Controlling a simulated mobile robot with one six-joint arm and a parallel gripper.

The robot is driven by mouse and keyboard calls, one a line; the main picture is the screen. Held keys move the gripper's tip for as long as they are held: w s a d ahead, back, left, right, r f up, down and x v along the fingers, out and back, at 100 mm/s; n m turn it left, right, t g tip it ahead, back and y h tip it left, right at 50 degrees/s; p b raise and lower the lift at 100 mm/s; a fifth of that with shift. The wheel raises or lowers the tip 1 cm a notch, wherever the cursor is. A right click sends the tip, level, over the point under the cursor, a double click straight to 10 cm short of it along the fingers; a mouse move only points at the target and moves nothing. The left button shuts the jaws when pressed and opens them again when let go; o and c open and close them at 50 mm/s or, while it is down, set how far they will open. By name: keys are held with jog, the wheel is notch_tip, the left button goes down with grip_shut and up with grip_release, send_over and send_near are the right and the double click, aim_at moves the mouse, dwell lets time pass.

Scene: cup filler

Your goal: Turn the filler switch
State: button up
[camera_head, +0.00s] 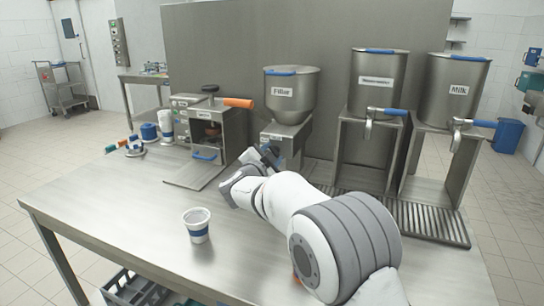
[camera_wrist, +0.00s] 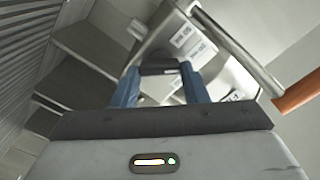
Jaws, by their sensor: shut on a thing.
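The filler (camera_head: 291,97) is a steel hopper with a blue-edged lid and a "Filler" label, on a steel stand at the back of the table. My gripper (camera_head: 268,153) is at the lower front of the filler. In the wrist view my gripper (camera_wrist: 159,78) has its two blue fingers on either side of a dark, short piece, the filler switch (camera_wrist: 160,69), and is shut on it. Labels on the filler body (camera_wrist: 222,72) show beyond it. In the head view my gripper hides the switch.
A white cup with a blue band (camera_head: 197,225) stands upright on the steel table (camera_head: 130,200). A machine with an orange handle (camera_head: 238,102) is left of the filler. Steel containers, one labelled "Milk" (camera_head: 455,105), stand to the right. The front left of the table is clear.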

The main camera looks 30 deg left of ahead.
jog(key=o, duration=1)
jog(key=shift+s, duration=0.1)
jog(key=s, duration=0.5)
jog(key=s+d, duration=0.1)
jog(key=s, duration=0.1)
jog(key=shift+s, duration=0.3)
